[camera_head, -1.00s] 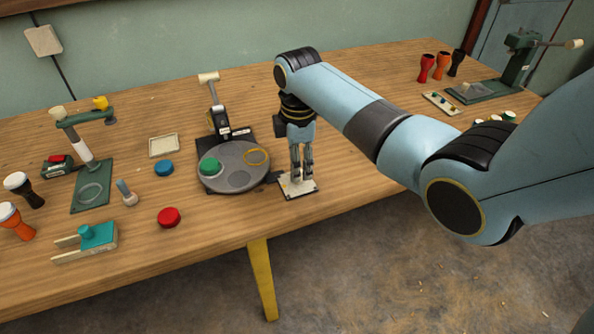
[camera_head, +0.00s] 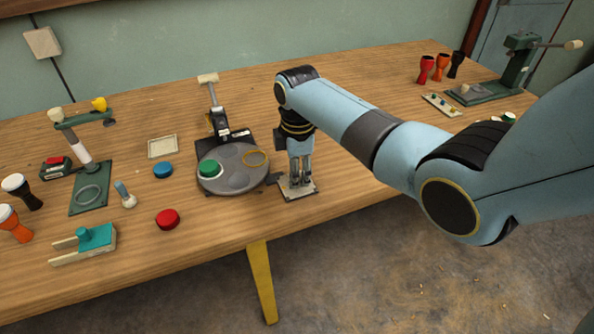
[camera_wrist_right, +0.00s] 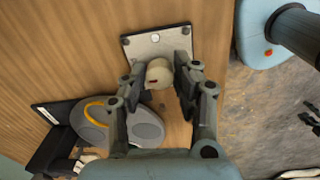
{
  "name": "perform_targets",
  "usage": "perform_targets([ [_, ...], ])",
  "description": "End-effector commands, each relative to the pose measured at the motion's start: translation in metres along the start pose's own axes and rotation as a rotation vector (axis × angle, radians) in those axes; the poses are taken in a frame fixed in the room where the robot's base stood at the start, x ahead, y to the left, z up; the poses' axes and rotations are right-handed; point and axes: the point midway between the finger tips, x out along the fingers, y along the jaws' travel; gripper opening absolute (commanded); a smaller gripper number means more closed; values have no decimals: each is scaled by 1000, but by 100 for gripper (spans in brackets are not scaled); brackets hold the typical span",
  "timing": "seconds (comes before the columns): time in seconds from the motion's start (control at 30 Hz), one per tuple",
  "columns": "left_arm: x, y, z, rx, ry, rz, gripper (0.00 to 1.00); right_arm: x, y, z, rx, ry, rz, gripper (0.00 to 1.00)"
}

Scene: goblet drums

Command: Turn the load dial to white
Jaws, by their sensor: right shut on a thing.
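The load dial (camera_wrist_right: 159,73) is a small cream knob on a pale square plate (camera_wrist_right: 145,45) with a dark border, seen in the right wrist view. A white dot (camera_wrist_right: 155,38) shows on the plate beyond the knob. My right gripper (camera_wrist_right: 161,72) points down over the plate and is shut on the knob, a finger on each side. In the head view the right gripper (camera_head: 301,183) is low over the same plate (camera_head: 298,193) and hides the knob. Which mark the dial points to cannot be told. My left gripper is not in view.
The table's front edge is close.

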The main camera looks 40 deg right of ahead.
Motion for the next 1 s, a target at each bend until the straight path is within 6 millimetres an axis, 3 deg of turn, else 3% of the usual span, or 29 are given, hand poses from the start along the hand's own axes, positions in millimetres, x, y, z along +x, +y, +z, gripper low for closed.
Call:
perform_targets([
  [0.47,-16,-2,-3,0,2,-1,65,-2,-1,0,145,-6,-4,0],
  [1.0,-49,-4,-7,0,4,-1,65,-2,-1,-1,639,-27,-3,0],
])
